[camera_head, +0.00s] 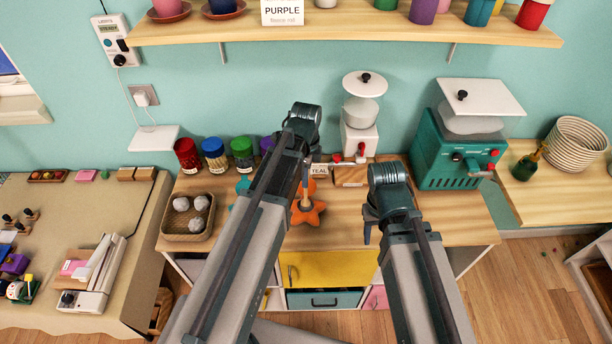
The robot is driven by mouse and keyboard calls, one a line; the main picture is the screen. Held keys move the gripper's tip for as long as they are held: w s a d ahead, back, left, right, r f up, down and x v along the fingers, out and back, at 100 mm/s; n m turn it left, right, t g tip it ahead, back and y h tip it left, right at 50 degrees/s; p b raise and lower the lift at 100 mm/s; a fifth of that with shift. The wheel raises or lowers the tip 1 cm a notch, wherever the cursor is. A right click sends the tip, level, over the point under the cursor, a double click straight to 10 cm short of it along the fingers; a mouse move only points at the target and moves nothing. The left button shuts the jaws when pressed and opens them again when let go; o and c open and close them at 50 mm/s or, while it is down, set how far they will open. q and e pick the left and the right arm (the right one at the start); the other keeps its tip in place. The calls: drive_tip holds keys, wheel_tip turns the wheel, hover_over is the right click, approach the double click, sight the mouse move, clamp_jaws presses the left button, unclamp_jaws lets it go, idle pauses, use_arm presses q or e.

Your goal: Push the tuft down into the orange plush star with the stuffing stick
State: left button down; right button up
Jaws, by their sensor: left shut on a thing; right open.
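The orange plush star (313,215) lies on the wooden worktop (440,220), partly hidden behind my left arm. My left gripper (306,172) is above it, shut on the slim stuffing stick (305,189), which points down at the star's middle. A small pale patch shows at the stick's lower end; I cannot tell whether it is the tuft or the stick's tip. My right gripper (368,226) is open and empty to the right of the star, over the worktop.
A wicker basket (187,237) with several pale tufts is at the left. A teal star (242,186) lies partly behind my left arm. The worktop's right front is clear.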

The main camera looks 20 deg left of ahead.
use_arm(q)
drive_tip(key=shift+r+p, duration=3.85)
drive_tip(key=shift+r, duration=0.4)
drive_tip(key=shift+f, duration=0.1)
